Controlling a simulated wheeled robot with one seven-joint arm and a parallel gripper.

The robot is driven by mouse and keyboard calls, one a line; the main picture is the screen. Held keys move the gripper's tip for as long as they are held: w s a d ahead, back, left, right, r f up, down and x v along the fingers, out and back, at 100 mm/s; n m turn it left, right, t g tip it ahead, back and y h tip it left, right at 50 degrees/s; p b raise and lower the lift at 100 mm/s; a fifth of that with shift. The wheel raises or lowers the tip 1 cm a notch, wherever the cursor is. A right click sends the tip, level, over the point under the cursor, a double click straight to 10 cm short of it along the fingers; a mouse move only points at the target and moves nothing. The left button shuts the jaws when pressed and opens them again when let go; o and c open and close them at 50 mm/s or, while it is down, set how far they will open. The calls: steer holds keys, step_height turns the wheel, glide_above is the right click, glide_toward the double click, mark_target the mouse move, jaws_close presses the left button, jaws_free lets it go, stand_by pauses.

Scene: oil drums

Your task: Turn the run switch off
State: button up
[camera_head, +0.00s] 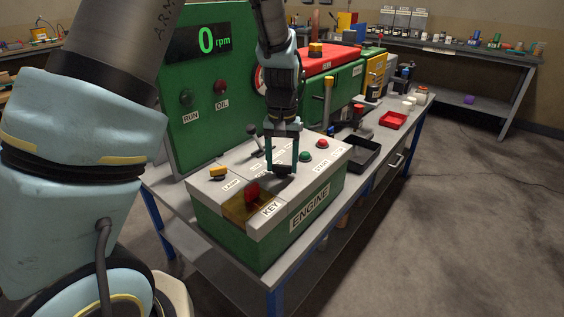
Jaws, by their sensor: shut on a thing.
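The green and grey engine box (238,240) stands on the bench, marked ENGINE and KEY on its front. My gripper (283,168) points down over the middle of its top. Its two teal fingers are shut on a dark knob (283,172). The fingers partly hide this knob and the lettering near it, so I cannot read which switch it is or its setting. Left of it are a yellow switch (217,172) by the LAMP label and a red part (252,191) above KEY. The green panel behind shows 0 rpm on its display (207,40). Its RUN lamp (186,97) looks dark green.
A black lever (255,140) rises behind my gripper. A green button (305,156) and a red button (322,143) are to its right. Open floor lies to the right.

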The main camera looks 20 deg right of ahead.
mark_target(282, 165)
steer(key=o, duration=1.4)
step_height(282, 165, up, 11)
steer(key=shift+f+b, duration=0.1)
steer(key=shift+b, duration=0.95)
steer(key=w+a+f+n, duration=0.2)
steer(key=a+f, duration=0.1)
steer(key=a, duration=1.3)
steer(key=s+a+f+n, duration=0.1)
steer(key=s+a, duration=0.1)
steer(key=a, duration=0.2)
steer(key=s+a+f+n+t, duration=0.1)
steer(key=s+a, duration=0.1)
steer(key=a, duration=0.3)
steer(key=s+a+f, duration=0.1)
steer(key=s+a, duration=0.1)
steer(key=a, duration=0.3)
steer(key=shift+s+a+f+n+t, duration=0.1)
steer(key=shift+s+f+n+t, duration=0.1)
steer(key=shift+s+n+t, duration=0.15)
